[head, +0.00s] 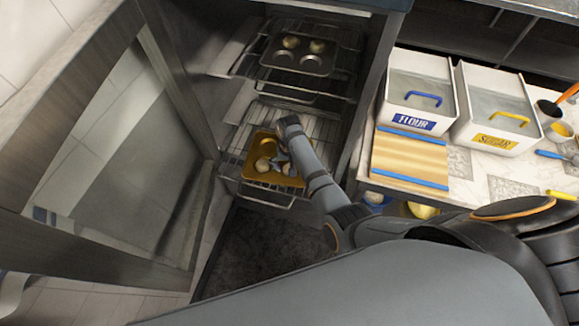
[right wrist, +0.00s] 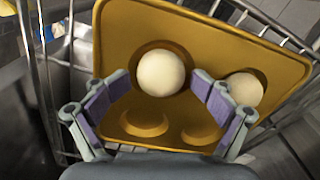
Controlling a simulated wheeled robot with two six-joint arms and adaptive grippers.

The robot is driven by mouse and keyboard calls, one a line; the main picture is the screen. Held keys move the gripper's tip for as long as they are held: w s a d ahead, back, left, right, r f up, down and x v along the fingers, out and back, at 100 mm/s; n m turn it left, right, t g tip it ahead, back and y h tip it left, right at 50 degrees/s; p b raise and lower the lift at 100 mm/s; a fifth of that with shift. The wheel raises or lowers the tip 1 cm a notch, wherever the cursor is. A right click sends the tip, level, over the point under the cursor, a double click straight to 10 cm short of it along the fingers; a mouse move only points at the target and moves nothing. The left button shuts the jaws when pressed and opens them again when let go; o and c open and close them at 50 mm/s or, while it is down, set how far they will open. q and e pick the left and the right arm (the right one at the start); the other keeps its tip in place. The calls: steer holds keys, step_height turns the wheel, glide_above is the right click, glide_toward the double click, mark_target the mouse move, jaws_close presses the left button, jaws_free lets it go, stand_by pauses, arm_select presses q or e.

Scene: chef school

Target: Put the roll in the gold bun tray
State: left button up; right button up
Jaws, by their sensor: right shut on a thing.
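The gold bun tray (head: 249,162) lies on the lower pulled-out rack of the oven. It fills most of the right wrist view (right wrist: 222,48). My right gripper (right wrist: 160,85) is over the tray, shut on a pale round roll (right wrist: 161,73). This roll is at the far left cup, low over it or in it; I cannot tell whether it touches the bottom. A second roll (right wrist: 245,90) sits in the cup to the right. The two nearer cups look empty. In the head view my right gripper (head: 283,160) partly covers the tray. My left gripper is not in view.
A dark bun tray (head: 300,62) with two rolls stands on the upper rack, above the gold tray. The oven door (head: 110,150) hangs open at left. A counter with a flour bin (head: 418,92), a sugar bin (head: 497,108) and a wooden board (head: 408,158) is at right.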

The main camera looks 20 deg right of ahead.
steer(key=shift+s, duration=0.15)
steer(key=r+p, duration=0.5)
steer(key=shift+w+r, duration=0.2)
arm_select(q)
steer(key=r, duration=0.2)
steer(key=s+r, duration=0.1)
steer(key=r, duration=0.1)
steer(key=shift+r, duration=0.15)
arm_select(e)
step_height(320, 180, up, 8)
